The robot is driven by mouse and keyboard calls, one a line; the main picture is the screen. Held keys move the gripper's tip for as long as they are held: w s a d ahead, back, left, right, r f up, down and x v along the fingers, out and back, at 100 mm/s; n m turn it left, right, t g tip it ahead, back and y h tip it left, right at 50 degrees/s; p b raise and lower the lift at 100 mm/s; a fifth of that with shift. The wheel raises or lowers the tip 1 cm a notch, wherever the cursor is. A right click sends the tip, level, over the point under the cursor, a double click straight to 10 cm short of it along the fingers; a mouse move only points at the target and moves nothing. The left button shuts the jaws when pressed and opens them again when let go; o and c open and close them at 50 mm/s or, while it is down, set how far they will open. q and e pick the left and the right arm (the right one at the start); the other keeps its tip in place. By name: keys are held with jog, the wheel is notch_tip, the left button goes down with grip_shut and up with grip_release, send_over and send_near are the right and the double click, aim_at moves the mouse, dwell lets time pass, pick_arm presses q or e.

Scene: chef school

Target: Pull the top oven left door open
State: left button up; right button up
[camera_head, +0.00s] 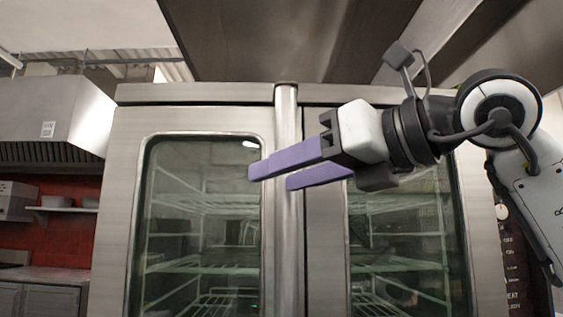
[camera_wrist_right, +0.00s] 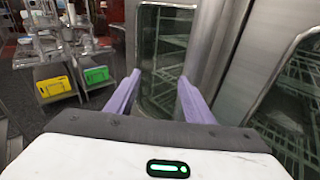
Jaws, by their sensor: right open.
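The oven's left door (camera_head: 125,200) is a steel frame around a tall glass window, with wire racks showing behind the glass. It looks shut. A vertical round metal bar (camera_head: 287,225) runs between it and the right door (camera_head: 325,215). My right gripper (camera_head: 270,177), with purple fingers, is open and empty. It reaches in from the right, in front of the bar, with its fingertips pointing left. In the right wrist view, the bar (camera_wrist_right: 212,45) stands beyond the right-hand finger, and glass shows between the fingers (camera_wrist_right: 158,80). Contact with the bar cannot be told. My left gripper is out of view.
A steel hood (camera_head: 55,115) and a shelf (camera_head: 62,209) on a red wall are at the left. A large metal duct (camera_head: 270,40) hangs above the oven. The right wrist view shows stands with a yellow box (camera_wrist_right: 54,89) and a green box (camera_wrist_right: 96,75).

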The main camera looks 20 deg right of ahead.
jog(key=s+d+r+m+t+h, duration=0.2)
jog(key=d+r+t+h, duration=0.1)
jog(key=d+r, duration=0.25)
pick_arm(q)
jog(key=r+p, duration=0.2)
jog(key=p, duration=0.1)
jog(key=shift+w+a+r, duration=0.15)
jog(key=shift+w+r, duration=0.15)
pick_arm(e)
jog(key=x, duration=1)
jog(key=shift+a, duration=0.15)
grip_shut()
